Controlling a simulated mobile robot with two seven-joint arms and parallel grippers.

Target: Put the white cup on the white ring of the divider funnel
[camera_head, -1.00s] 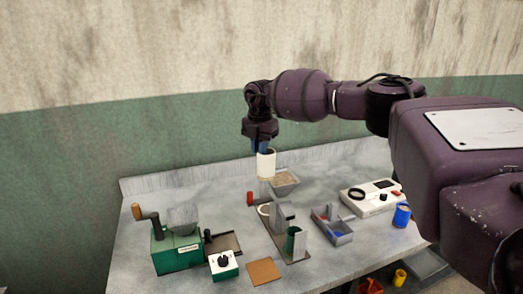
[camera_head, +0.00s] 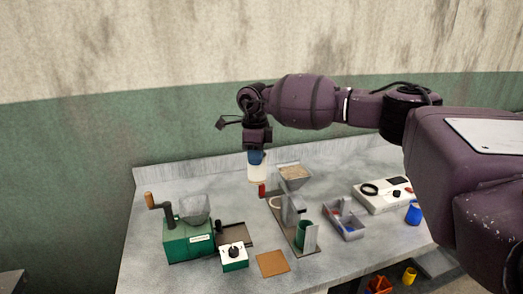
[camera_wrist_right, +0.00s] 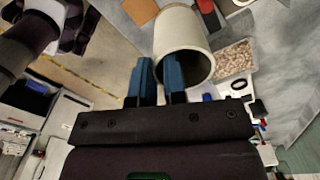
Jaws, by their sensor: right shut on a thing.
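The white cup (camera_head: 258,172) hangs upright, or nearly so, above the bench in the head view. My right gripper (camera_head: 257,157) is shut on its upper wall. In the right wrist view, the blue fingers of my right gripper (camera_wrist_right: 157,70) pinch the near rim of the cup (camera_wrist_right: 180,28), and one finger shows against its open mouth. The white ring (camera_head: 275,203) shows below and right of the cup, at the left of the grey divider funnel stand (camera_head: 289,208). The cup is apart from the ring. My left gripper is not in view.
A green hand mill (camera_head: 188,243) is at left, a grey divided tray (camera_head: 345,222) and white scale (camera_head: 380,196) at right. The back-left bench is clear.

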